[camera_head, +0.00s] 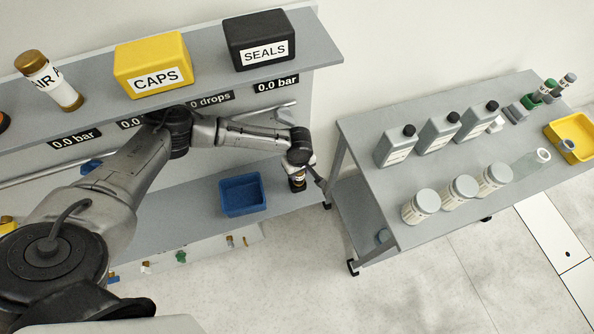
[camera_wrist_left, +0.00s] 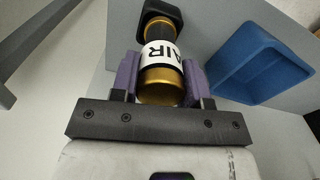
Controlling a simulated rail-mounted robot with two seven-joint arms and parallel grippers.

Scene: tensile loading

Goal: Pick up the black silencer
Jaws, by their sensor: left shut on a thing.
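A cylinder (camera_wrist_left: 163,50) with a black upper part, a white label reading AIR and a gold end shows in the left wrist view; it seems to be the black silencer. My left gripper (camera_wrist_left: 161,80) has its purple fingers shut on it, one on each side of the label. A dark block-like piece (camera_wrist_left: 160,12) is at its far end; I cannot tell whether they touch. In the head view the cylinder (camera_head: 297,184) is small and partly hidden below my left gripper (camera_head: 299,166), at the right end of the lower shelf. My right gripper is not in view.
A blue bin (camera_head: 242,196) stands just left of the held piece and also shows in the left wrist view (camera_wrist_left: 258,60). The upper shelf holds a yellow CAPS box (camera_head: 153,66), a black SEALS box (camera_head: 259,40) and a gold AIR cylinder (camera_head: 50,82). A grey cart (camera_head: 440,235) with bottles is right.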

